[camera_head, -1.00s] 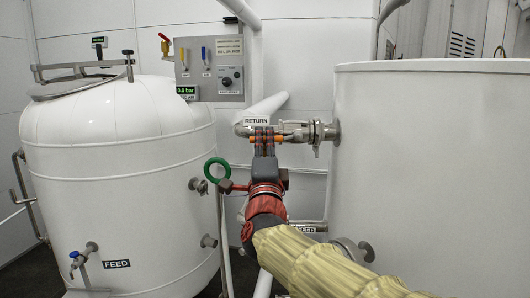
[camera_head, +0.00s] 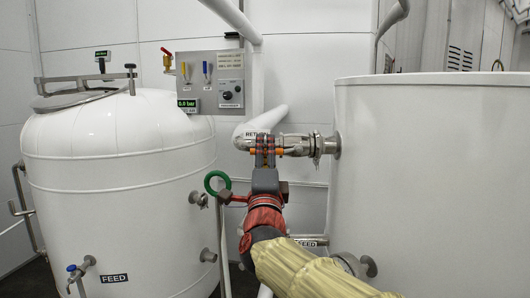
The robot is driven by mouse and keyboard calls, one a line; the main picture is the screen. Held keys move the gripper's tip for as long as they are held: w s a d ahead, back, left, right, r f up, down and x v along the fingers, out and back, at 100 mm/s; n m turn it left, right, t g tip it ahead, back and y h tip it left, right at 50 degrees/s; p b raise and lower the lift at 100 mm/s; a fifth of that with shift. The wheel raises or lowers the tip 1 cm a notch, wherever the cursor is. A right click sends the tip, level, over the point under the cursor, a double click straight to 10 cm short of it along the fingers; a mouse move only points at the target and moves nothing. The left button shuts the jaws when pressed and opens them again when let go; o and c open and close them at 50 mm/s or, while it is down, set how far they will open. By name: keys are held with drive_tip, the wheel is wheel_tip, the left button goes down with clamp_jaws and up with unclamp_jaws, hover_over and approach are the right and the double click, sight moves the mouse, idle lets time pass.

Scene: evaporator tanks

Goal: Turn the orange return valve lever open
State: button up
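The orange return valve lever (camera_head: 280,152) shows as short orange pieces on both sides of my gripper's fingers, just below the metal return pipe. The fingers hide its middle. My gripper (camera_head: 265,150) points up at the valve, with its two fingers close together over the lever. I cannot tell whether they touch it or grip it. The white RETURN label (camera_head: 248,134) sits above the lever, partly covered by the fingertips. The metal pipe and clamp fitting (camera_head: 315,146) run right to the big white tank.
A white tank (camera_head: 120,190) with a FEED label stands left; another large white tank (camera_head: 430,180) stands right. A grey control panel (camera_head: 210,80) hangs behind. A green ring (camera_head: 217,183) shows close left of my wrist. Pipes run behind my arm.

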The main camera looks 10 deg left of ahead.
drive_tip(key=v, duration=1.2)
idle(0.3)
